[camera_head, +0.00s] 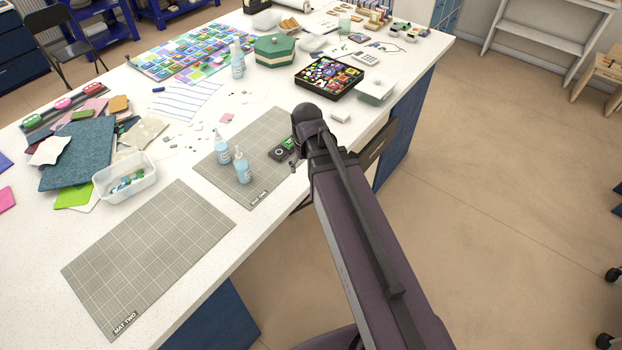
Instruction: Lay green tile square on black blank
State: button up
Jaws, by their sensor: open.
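A small black square (277,154), which looks like the black blank, lies on the far grid mat, with a pale ring mark on it. A small green piece (288,143), likely the green tile, shows at its upper right, next to my arm. I cannot tell whether the green piece rests on the black one or beside it. My gripper (294,164) is open, at the right edge of the black square. My arm hides most of the gripper and whatever lies behind it.
Two blue-labelled bottles (242,168) (222,149) stand on the far mat (268,125), left of the gripper. The near mat (150,255) is bare. A clear tub (125,178) of glass pieces stands left. A black tray (329,77) of colourful pieces lies beyond my arm.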

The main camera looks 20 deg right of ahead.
jog(key=s+m, duration=0.1)
jog(key=s, duration=0.5)
jog(key=shift+m+g, duration=0.3)
jog(key=shift+g, duration=0.1)
notch_tip(320, 180, down, 2)
jog(key=shift+a+f+b, duration=0.1)
jog(key=shift+b, duration=0.95)
